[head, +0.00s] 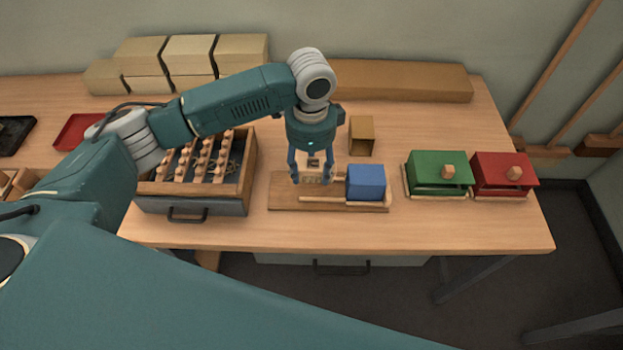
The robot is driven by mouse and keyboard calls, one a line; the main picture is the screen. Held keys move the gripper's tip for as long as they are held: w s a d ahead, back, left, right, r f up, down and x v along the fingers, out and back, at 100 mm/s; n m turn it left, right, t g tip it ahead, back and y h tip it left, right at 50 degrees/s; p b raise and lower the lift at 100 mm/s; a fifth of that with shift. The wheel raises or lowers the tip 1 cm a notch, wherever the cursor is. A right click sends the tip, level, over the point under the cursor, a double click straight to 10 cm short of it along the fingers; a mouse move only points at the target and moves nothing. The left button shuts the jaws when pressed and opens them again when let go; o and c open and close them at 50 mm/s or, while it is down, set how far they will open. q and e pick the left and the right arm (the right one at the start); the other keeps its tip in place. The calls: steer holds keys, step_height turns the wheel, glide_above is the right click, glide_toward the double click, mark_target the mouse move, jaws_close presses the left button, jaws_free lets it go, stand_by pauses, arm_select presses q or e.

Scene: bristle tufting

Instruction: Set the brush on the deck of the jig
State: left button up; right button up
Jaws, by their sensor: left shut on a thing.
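The jig (284,196) is a flat wooden board near the table's front edge. A blue block (366,182) stands at its right end, and a pale strip (322,199) runs along its front. My left gripper (312,179) points down over the left-middle part of the jig. Its fingers are shut on a small pale piece, which looks like the brush (317,177). The fingers hide part of the brush. It is low over the deck; I cannot tell if it touches. My right gripper is out of view.
An open wooden box (243,187) with rows of knobbed pieces stands left of the jig. Green (435,168) and red (502,173) boxes stand at the right. A small tan block (361,136) stands behind the jig. Cartons (190,60) line the back.

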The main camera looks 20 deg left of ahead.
mark_target(311, 180)
arm_select(q)
steer(key=shift+f, duration=0.75)
step_height(311, 180, down, 4)
steer(key=shift+f+p, duration=0.1)
steer(key=shift+p, duration=0.2)
steer(key=o, duration=1.1)
steer(key=shift+f, duration=0.1)
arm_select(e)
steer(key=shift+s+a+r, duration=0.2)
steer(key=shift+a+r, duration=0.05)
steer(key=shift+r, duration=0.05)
arm_select(q)
steer(key=shift+r, duration=0.55)
step_height(311, 180, up, 11)
steer(key=shift+r+b, duration=0.1)
steer(key=shift+b, duration=0.9)
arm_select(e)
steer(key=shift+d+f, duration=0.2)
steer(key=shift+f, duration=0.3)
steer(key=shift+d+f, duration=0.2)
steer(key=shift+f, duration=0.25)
